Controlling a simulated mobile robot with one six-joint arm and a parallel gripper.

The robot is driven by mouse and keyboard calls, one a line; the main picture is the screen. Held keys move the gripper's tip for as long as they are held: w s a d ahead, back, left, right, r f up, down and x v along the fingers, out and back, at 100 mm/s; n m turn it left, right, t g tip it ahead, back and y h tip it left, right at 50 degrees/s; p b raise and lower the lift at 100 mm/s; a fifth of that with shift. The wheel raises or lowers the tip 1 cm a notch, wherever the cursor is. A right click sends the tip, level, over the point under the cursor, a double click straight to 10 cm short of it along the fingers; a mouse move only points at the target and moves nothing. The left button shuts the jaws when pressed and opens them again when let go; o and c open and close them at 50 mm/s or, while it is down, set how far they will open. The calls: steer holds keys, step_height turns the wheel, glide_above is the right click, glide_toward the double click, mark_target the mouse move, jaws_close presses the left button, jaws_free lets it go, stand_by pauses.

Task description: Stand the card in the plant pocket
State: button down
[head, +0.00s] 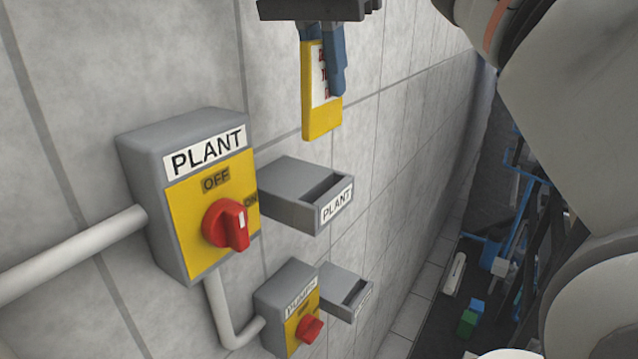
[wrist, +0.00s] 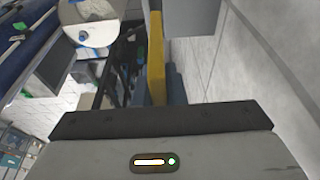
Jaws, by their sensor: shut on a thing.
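My gripper (head: 323,62) is shut on the yellow card (head: 320,122) and holds it upright in the air, its lower end hanging free. The card has a white label with red lettering, partly hidden by a blue finger. The plant pocket (head: 290,203) is a grey wall box with a dark slot and a PLANT label, below the card and apart from it. In the wrist view the card (wrist: 157,55) shows edge-on beyond my gripper (wrist: 162,92), beside a grey box surface that is probably the pocket (wrist: 192,18).
A PLANT switch box (head: 190,195) with a red knob (head: 227,224) stands out left of the pocket. A lower switch box (head: 287,308) and a second pocket (head: 345,292) are below. Grey pipes run along the tiled wall. Blue-framed equipment (head: 525,200) stands at right.

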mark_target(329, 130)
steer(key=shift+s, duration=0.1)
stand_by(0.3)
steer(key=shift+f+b, duration=0.4)
step_height(329, 130, down, 5)
steer(key=shift+r+b, duration=0.2)
steer(key=shift+b, duration=0.6)
steer(key=shift+f, duration=2.25)
steer(key=shift+f, duration=0.2)
steer(key=c, duration=1.5)
jaws_free()
